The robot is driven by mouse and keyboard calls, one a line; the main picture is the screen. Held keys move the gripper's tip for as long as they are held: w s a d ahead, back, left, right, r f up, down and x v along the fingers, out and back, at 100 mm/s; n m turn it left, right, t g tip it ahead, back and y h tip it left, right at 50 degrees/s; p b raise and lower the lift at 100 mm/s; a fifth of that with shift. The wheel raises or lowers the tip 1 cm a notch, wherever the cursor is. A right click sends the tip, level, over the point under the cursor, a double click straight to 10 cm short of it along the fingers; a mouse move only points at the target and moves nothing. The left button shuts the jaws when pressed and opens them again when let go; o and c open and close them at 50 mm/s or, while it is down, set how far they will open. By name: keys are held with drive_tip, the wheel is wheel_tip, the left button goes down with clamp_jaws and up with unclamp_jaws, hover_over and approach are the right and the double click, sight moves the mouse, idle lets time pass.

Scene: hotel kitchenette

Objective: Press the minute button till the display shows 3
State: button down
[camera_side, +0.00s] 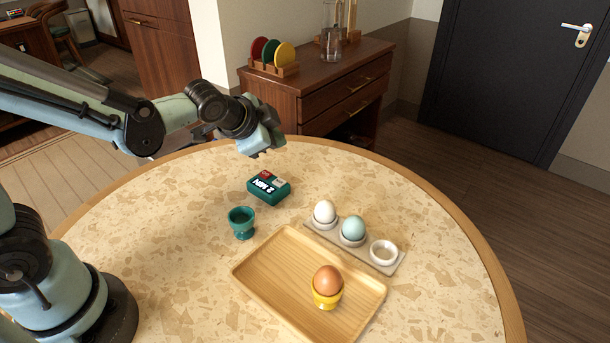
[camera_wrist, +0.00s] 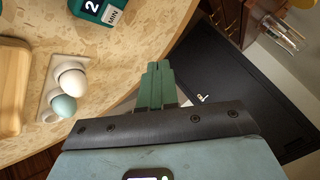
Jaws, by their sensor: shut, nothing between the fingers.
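The timer (camera_side: 268,190) is a small dark green box lying on the round table. Its display (camera_side: 264,184) reads "2 MIN", upside down in the side view. A red button (camera_side: 265,174) and a pale button (camera_side: 279,182) sit on its top, on the side away from the camera. The timer is cut off at the top of the wrist view (camera_wrist: 103,11), where a 2 and MIN show. My gripper (camera_side: 265,148) is shut and empty, above and behind the timer, clear of it. Its green fingers are together in the wrist view (camera_wrist: 157,78).
A teal egg cup (camera_side: 241,223) stands near the timer. A wooden tray (camera_side: 262,262) holds a brown egg in a yellow cup (camera_side: 326,297). A grey egg holder (camera_side: 398,266) carries a white egg (camera_side: 325,211) and a blue egg (camera_side: 353,227). The table's right side is clear.

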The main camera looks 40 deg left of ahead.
sight(277, 184)
drive_tip(key=shift+r, duration=0.8)
drive_tip(key=shift+f, duration=0.1)
drive_tip(key=shift+f, duration=4.3)
drive_tip(key=shift+f, duration=0.1)
drive_tip(key=shift+f, duration=0.35)
drive_tip(key=shift+f, duration=0.35)
drive_tip(key=shift+r, duration=0.8)
